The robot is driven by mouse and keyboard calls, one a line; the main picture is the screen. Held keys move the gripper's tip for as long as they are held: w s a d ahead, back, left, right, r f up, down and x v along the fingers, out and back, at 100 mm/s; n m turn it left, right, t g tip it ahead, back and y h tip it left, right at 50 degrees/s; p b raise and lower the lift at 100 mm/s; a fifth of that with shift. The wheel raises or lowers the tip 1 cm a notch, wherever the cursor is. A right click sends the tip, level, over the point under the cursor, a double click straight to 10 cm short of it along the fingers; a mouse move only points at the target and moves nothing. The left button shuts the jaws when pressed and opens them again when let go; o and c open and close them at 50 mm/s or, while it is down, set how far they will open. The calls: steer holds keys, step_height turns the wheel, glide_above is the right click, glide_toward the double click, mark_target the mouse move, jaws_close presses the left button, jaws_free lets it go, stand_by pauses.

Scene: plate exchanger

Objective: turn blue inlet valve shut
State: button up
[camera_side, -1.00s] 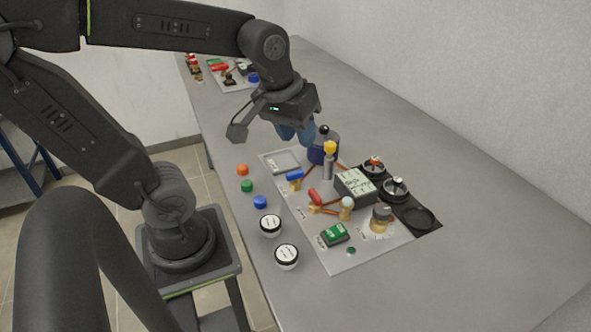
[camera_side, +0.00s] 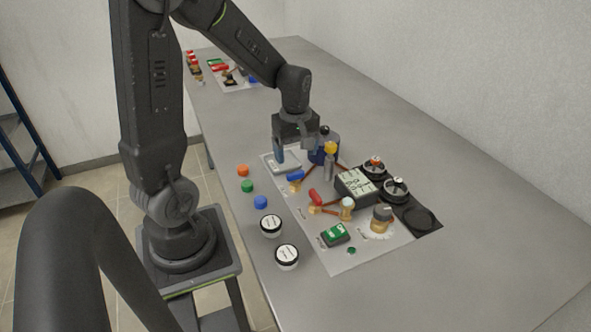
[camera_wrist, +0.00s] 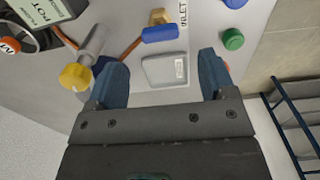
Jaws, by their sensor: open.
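The blue inlet valve handle (camera_side: 295,175) sits on its brass body on the light panel, beside the grey square tray (camera_side: 290,162). In the wrist view the blue handle (camera_wrist: 160,34) lies just beyond the tray (camera_wrist: 166,71), next to the "INLET" label, with its brass body (camera_wrist: 159,17) behind it. My gripper (camera_side: 282,162) points down over the tray, close to the blue handle but apart from it.
A yellow-topped post (camera_wrist: 75,77) stands close to one finger. A dark blue vessel (camera_side: 324,148) stands just behind my gripper. A red-handled valve (camera_side: 315,196) and a meter box (camera_side: 354,187) are nearer the camera. Orange (camera_side: 243,170), green (camera_side: 247,186) and blue (camera_side: 261,202) caps lie left of the panel.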

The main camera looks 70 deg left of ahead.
mark_target(295, 172)
step_height(295, 172, down, 6)
steer(key=shift+f, duration=0.1)
stand_by(0.4)
steer(key=c, duration=0.9)
